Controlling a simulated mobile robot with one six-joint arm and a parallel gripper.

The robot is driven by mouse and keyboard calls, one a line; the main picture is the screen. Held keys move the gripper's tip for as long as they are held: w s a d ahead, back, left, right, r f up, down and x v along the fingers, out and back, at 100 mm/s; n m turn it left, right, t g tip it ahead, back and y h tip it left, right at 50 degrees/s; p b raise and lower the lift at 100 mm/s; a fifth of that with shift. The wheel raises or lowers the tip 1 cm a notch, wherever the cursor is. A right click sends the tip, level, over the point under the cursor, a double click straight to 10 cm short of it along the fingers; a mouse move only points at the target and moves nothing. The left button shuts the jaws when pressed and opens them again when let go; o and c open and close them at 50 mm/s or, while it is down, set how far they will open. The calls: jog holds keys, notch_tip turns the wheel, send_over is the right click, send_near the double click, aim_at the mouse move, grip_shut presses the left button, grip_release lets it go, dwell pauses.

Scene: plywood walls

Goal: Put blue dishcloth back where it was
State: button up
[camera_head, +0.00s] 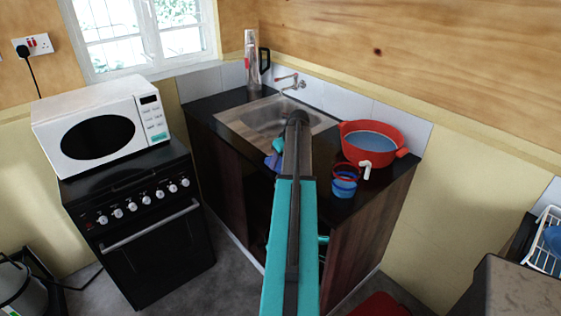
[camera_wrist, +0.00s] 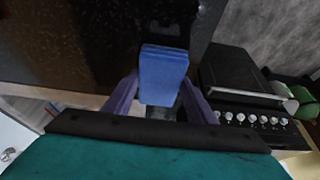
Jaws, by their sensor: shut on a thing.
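The blue dishcloth (camera_wrist: 162,75) is a folded light-blue block between the two violet fingers of my gripper (camera_wrist: 160,92) in the wrist view. My gripper is shut on it. The dark countertop (camera_wrist: 80,35) shows behind the cloth; I cannot tell whether the cloth touches it. My gripper (camera_head: 273,160) shows there as a small violet-blue patch beside the arm, in front of the sink (camera_head: 255,118). The cloth cannot be told apart from the fingers in that view.
A red basin (camera_head: 353,130) and a blue-and-red cup (camera_head: 345,182) stand on the counter right of my arm. A flask (camera_head: 251,65) stands at the back corner. The stove (camera_head: 150,240) with a white microwave (camera_head: 100,125) is on the left. The counter's left front is clear.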

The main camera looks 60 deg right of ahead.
jog(key=shift+f, duration=0.2)
jog(key=o, duration=1)
jog(key=shift+o, duration=0.2)
jog(key=shift+r, duration=0.15)
jog(key=b+v, duration=0.4)
jog(key=v, duration=0.8)
jog(key=shift+r, duration=0.1)
